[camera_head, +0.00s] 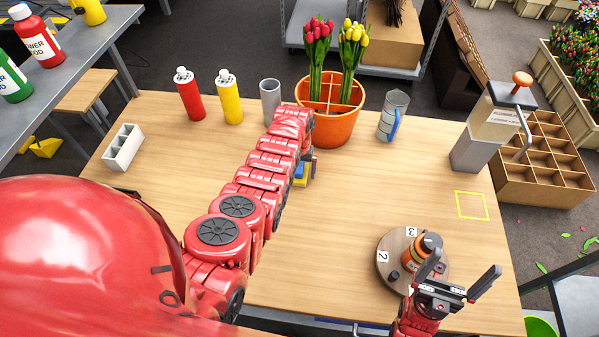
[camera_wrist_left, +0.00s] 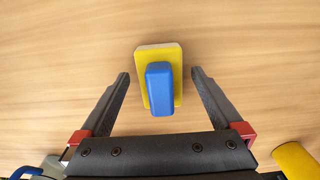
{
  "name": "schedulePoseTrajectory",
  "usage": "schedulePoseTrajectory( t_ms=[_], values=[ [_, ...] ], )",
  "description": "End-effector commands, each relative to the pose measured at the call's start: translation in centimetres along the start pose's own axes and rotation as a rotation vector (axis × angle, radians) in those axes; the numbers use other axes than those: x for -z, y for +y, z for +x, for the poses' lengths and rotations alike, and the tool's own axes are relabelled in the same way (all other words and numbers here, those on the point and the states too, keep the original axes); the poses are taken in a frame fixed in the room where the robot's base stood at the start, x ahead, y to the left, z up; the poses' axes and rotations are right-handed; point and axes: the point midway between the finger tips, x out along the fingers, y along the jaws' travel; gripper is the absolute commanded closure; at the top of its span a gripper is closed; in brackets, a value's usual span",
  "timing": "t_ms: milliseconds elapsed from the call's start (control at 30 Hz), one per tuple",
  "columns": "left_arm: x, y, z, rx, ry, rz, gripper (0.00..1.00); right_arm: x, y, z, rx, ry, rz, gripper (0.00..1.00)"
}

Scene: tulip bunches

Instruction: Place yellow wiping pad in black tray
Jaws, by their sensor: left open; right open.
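The yellow wiping pad with a blue handle (camera_head: 302,179) lies on the wooden table, partly hidden behind my left arm. In the left wrist view the pad (camera_wrist_left: 159,55) lies flat, with its blue handle up. My left gripper (camera_wrist_left: 160,73) is open above it, with one finger on each side in the picture and a gap to both. My right gripper (camera_head: 459,270) is open and empty near the round wooden board at the front right. I cannot make out a black tray in either view.
A red bottle (camera_head: 190,95), yellow bottle (camera_head: 229,98), grey cup (camera_head: 270,100), orange tulip pot (camera_head: 328,122) and mug (camera_head: 393,115) line the table's back. A white divided holder (camera_head: 122,148) stands left. A round board (camera_head: 385,262) holds an orange-and-black bottle. The yellow-outlined square (camera_head: 471,206) is empty.

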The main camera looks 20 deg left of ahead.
Motion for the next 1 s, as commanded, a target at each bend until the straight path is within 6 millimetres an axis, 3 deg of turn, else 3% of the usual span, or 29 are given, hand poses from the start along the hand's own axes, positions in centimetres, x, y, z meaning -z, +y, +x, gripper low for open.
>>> schedulePoseTrajectory(
  t_ms=[233, 767, 1000],
  values=[
    [0.00, -0.02, 0.04, 0.000, 0.000, 0.000, 0.02, 0.00, 0.00, 0.00, 0.000, 0.000, 0.000, 0.00],
    [0.03, -0.02, 0.01, 0.000, 0.001, -0.001, 0.95, 0.00, 0.00, 0.00, 0.000, 0.000, 0.000, 0.00],
    [0.06, -0.01, -0.04, 0.000, 0.002, -0.001, 0.95, 0.00, 0.00, -0.03, 0.000, 0.000, 0.000, 0.00]
  ],
)
